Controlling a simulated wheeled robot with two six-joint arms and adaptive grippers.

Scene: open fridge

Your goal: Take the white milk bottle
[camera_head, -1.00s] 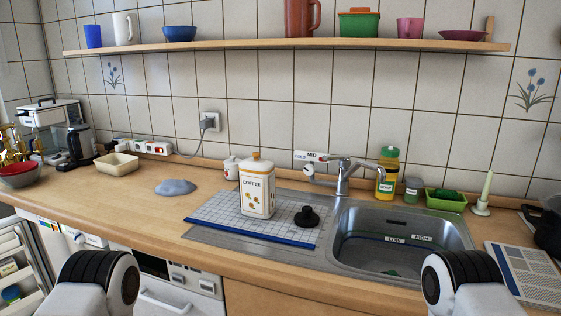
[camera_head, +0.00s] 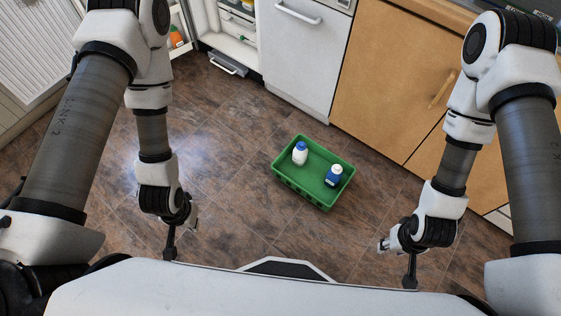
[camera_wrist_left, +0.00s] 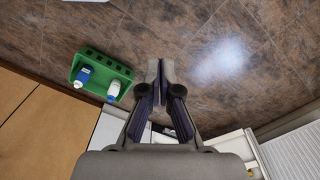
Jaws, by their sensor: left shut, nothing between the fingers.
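A green crate (camera_head: 283,183) lies on the floor ahead, and it also shows in the left wrist view (camera_wrist_left: 122,72). Inside stand a white bottle with a blue cap (camera_head: 299,158) and a blue bottle with a white cap (camera_head: 334,181). In the left wrist view the white bottle (camera_wrist_left: 115,88) is nearer my fingers than the blue one (camera_wrist_left: 84,74). My left gripper (camera_head: 182,232) hangs left of the crate, apart from it, and its fingers (camera_wrist_left: 157,82) are shut and empty. My right gripper (camera_head: 396,258) hangs to the crate's lower right; its jaw opening is unclear.
An open fridge (camera_head: 236,32) stands at the top left, beside a white appliance front (camera_head: 303,60). Wooden cabinet doors (camera_head: 395,80) line the upper right. A white ribbed panel (camera_head: 25,55) is at the far left. Brown floor (camera_head: 235,180) around the crate is clear.

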